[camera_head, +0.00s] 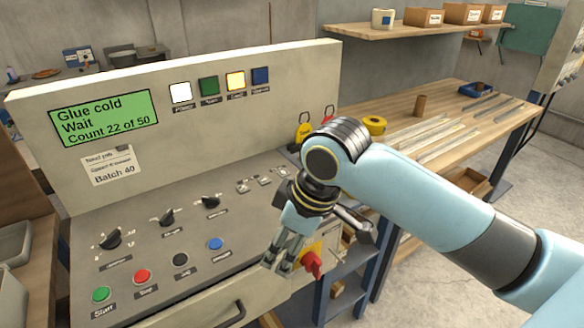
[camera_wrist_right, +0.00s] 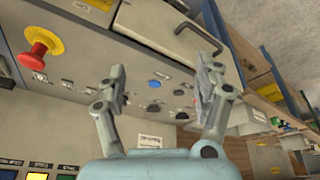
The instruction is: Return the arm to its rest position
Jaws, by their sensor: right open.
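My right arm (camera_head: 420,198) comes in from the right in the head view. A red mushroom-shaped knob on a yellow base (camera_wrist_right: 38,48) shows at upper left there, clear of the fingers. My left gripper is not in view.
The display (camera_head: 104,117) reads "Glue cold, Wait, Count 22 of 50". The yellow lamp (camera_head: 236,80) looks lit. Green, red, black and blue buttons line the panel's front. A wooden bench (camera_head: 470,130) with strips and a yellow tape roll (camera_head: 374,125) stands behind my arm.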

